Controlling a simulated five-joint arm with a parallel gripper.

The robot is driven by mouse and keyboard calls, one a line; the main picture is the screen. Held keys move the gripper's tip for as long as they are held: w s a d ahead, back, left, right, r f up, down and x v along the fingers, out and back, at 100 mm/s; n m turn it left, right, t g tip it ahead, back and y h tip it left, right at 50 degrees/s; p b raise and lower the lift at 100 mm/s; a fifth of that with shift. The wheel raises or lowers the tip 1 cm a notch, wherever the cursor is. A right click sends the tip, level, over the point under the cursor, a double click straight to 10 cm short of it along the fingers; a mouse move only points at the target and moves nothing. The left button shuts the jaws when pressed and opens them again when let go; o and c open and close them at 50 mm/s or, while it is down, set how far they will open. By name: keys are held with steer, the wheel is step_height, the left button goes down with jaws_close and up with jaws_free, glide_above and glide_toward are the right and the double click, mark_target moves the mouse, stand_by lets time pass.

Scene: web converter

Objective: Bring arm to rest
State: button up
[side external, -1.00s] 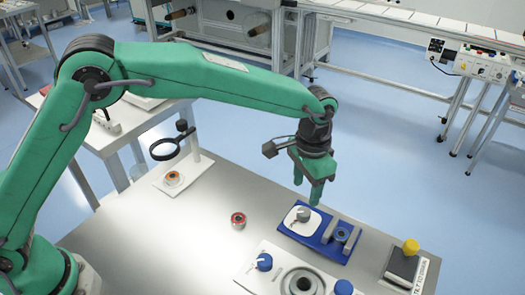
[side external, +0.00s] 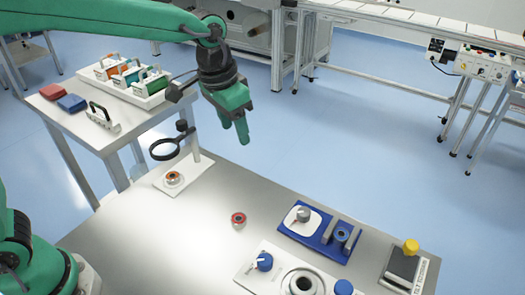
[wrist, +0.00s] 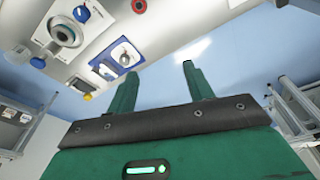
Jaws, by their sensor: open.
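My green gripper (side external: 240,131) hangs in the air past the far edge of the steel bench, to the right of the magnifier stand. In the side view its fingers point down. In the wrist view my gripper (wrist: 157,82) shows two fingers spread apart with nothing between them, over the blue floor and bench edge. My green arm reaches across the top left of the side view, and its upper part is cut off by the frame.
The steel bench (side external: 130,223) holds a magnifier (side external: 165,149), a small red-rimmed ring (side external: 238,219), a blue tray (side external: 322,250) and a yellow-knobbed block (side external: 409,261). A white side table (side external: 85,133) with colored holders stands behind left. Blue floor beyond the bench is clear.

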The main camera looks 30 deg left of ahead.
steer(key=s+a+r+n+t, duration=0.1)
steer(key=s+a+n+t, duration=0.2)
steer(key=s+a, duration=1.3)
steer(key=s+n, duration=0.1)
steer(key=s, duration=0.2)
steer(key=shift+a+r+t+y, duration=0.15)
steer(key=shift+t+y, duration=0.15)
steer(key=shift+y, duration=0.1)
stand_by(0.6)
